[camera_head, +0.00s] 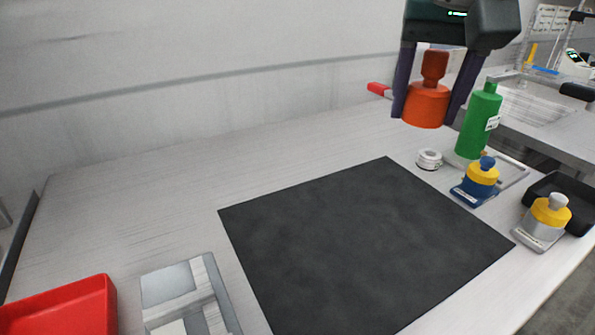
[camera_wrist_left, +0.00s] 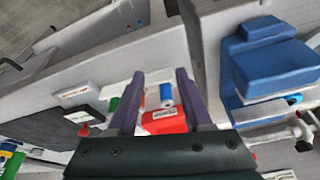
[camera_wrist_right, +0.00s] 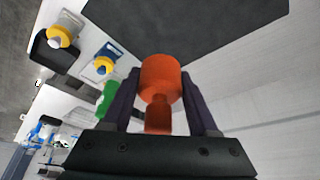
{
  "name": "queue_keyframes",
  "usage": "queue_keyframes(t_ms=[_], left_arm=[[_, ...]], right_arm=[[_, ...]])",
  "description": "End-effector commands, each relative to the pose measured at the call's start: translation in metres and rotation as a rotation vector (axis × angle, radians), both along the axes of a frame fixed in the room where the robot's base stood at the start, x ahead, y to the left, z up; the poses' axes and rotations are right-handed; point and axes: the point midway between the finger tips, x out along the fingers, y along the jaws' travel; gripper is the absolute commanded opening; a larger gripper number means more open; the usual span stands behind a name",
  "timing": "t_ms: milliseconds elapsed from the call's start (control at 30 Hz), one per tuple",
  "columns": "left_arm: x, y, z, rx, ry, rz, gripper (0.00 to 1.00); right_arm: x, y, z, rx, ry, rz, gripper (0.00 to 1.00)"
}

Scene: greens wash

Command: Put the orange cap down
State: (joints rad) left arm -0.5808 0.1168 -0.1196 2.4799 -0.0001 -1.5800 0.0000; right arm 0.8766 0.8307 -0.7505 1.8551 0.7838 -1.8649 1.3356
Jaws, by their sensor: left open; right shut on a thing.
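The orange cap (camera_head: 428,104) has a wide round body and a narrower knob above it. My right gripper (camera_head: 428,112) is shut on the cap and holds it in the air, above the worktop near the back right. The cap also shows between the two fingers in the right wrist view (camera_wrist_right: 160,82). My left gripper (camera_wrist_left: 155,85) is open and empty, and shows only in the left wrist view. A green bottle (camera_head: 478,124) stands upright to the right of the cap. A small white ring-shaped piece (camera_head: 428,160) sits on the worktop below the cap.
A black mat (camera_head: 350,235) lies bare on the worktop. A black tray (camera_head: 570,195) is at the right edge. A red bin (camera_head: 70,305) is at front left.

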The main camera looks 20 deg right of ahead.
Motion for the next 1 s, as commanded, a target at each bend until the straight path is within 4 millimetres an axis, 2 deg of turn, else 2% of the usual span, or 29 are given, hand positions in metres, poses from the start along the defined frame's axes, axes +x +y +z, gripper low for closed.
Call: queue_keyframes(t_ms=[33, 200, 400, 633, 833, 1000], left_arm=[[0.000, -0.001, -0.003, -0.001, 0.000, 0.001, 0.50], [0.000, -0.001, -0.010, -0.003, -0.001, 0.001, 0.50], [0.000, -0.001, -0.018, -0.003, -0.001, 0.001, 0.50], [0.000, 0.000, -0.022, 0.000, -0.001, 0.000, 0.50], [0.000, 0.001, -0.029, 0.004, -0.001, -0.004, 0.50], [0.000, 0.002, -0.029, 0.007, -0.001, -0.005, 0.50]], right_arm=[[-0.002, 0.000, -0.016, -0.002, 0.007, 0.000, 0.00], [-0.002, -0.001, -0.068, -0.002, 0.007, 0.000, 0.00], [-0.001, 0.000, -0.117, -0.001, 0.004, 0.000, 0.00], [-0.001, 0.000, -0.140, -0.001, 0.002, -0.001, 0.00], [-0.001, 0.001, -0.172, 0.001, 0.002, 0.000, 0.00], [0.000, 0.000, -0.178, 0.000, -0.001, 0.000, 0.00]])
